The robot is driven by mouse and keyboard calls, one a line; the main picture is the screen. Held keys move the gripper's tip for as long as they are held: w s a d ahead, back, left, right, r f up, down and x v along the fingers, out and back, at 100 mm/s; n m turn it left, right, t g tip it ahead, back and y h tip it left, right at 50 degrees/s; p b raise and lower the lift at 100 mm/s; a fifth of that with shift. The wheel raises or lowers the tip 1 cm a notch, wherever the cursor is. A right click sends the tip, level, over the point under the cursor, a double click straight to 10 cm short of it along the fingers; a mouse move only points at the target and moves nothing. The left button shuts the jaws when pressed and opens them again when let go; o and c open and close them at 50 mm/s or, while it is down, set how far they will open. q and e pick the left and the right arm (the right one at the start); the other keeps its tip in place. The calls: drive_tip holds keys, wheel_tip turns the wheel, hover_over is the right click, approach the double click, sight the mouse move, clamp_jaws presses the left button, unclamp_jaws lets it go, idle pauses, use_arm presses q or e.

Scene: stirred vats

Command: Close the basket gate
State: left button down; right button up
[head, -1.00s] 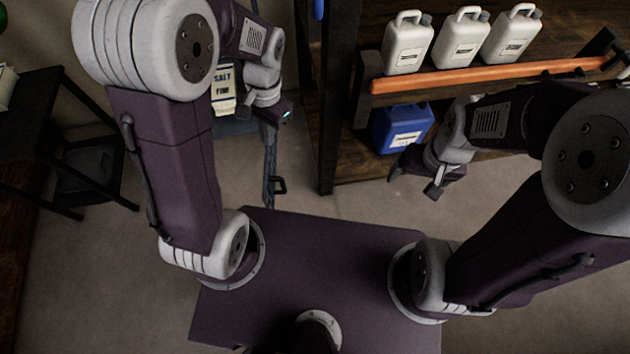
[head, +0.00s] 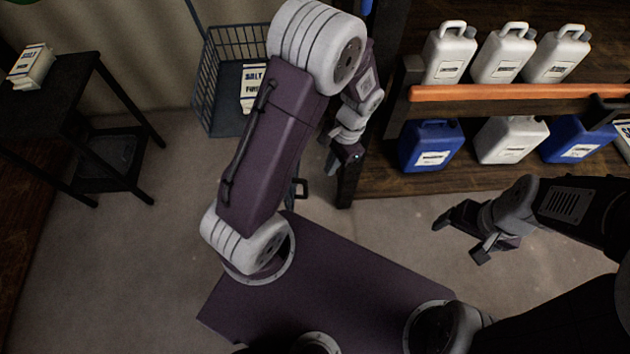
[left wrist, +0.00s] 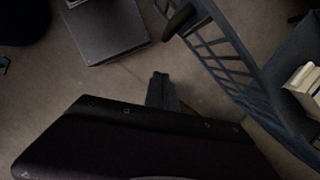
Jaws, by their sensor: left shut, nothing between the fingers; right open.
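The blue-grey wire basket (head: 203,75) stands at the back in the head view, with salt bags (head: 254,82) inside. Its gate stands swung out; my left arm covers most of it, and its dark handle (head: 301,188) shows beside the arm. In the left wrist view the barred gate (left wrist: 222,47) slants across the upper right, with the handle (left wrist: 178,20) near its top end. My left gripper (head: 333,165) is shut and empty, to the right of the gate; its fingers (left wrist: 160,80) appear apart from the bars. My right gripper (head: 459,240) is open and empty, far to the right.
A wooden shelf with an orange rail (head: 500,92) holds white and blue jugs at the right; its dark post (head: 348,185) is close to my left gripper. A dark side table (head: 55,95) stands at the left. The floor between the table and my base is clear.

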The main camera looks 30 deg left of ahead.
use_arm(q)
drive_tip(key=s+a+f+b, duration=0.1)
drive_tip(key=s+a+f, duration=0.1)
drive_tip(key=s+f, duration=0.1)
drive_tip(key=shift+s+a+f, duration=0.4)
drive_tip(key=shift+s, duration=0.15)
